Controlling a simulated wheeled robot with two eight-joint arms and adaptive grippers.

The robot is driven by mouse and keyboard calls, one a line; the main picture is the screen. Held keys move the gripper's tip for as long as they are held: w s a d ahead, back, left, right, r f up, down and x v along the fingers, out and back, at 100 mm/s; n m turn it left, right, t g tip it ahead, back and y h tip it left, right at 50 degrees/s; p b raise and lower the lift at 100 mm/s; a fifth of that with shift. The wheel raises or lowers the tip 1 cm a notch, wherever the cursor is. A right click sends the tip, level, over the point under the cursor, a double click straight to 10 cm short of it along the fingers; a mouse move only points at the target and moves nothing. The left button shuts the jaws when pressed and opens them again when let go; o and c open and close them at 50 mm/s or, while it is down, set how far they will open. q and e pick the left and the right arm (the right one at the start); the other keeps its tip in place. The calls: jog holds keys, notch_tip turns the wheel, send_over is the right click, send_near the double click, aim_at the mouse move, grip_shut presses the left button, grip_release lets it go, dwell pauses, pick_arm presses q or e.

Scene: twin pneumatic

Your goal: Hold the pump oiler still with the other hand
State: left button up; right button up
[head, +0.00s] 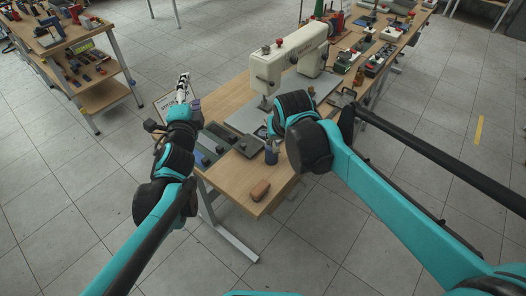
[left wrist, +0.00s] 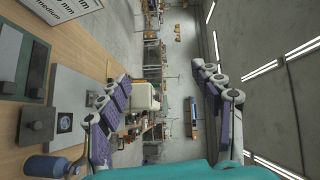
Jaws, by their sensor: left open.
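The pump oiler (head: 271,154) is a small blue bottle with a dark top. It stands upright near the front edge of the wooden workbench, just left of my right forearm. It also shows in the lower left corner of the left wrist view (left wrist: 45,167), partly cut off. My left gripper (head: 188,97) is open and empty, up and left of the oiler and apart from it. Its two purple-padded fingers (left wrist: 160,88) are spread wide in the left wrist view. My right gripper (head: 270,125) is mostly hidden by its own wrist, close above the oiler; I cannot tell whether it touches it.
A cream sewing machine (head: 290,60) stands on the bench (head: 228,100) behind the oiler. A brown block (head: 260,190) lies at the front corner.

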pick_arm(q)
jog(key=w+d+f+m+h, duration=0.25)
jog(key=d+m+h, duration=0.25)
jog(key=m, duration=0.4)
jog(key=w+d+f+m+h, duration=0.2)
jog(key=w+d+m+h, duration=0.25)
jog(key=m, duration=0.45)
jog(key=s+d+f+m+g+h, duration=0.1)
jog(key=d+f+m+g, duration=0.2)
jog(key=f+m, duration=0.2)
jog(key=s+d+f+m+g+h, duration=0.1)
jog(key=s+d+f+m+g, duration=0.1)
jog(key=f, duration=0.8)
jog(key=s+d+f+m+g+h, duration=0.1)
jog(key=d+f+m+g, duration=0.3)
jog(key=f+m, duration=0.3)
jog(key=shift+s+d+f+m+g+h, duration=0.15)
jog(key=shift+f+m+g+h, duration=0.25)
jog(key=shift+g, duration=0.4)
jog(key=x, duration=0.8)
jog(key=shift+d+r, duration=0.1)
jog(key=shift+d, duration=0.25)
grip_shut()
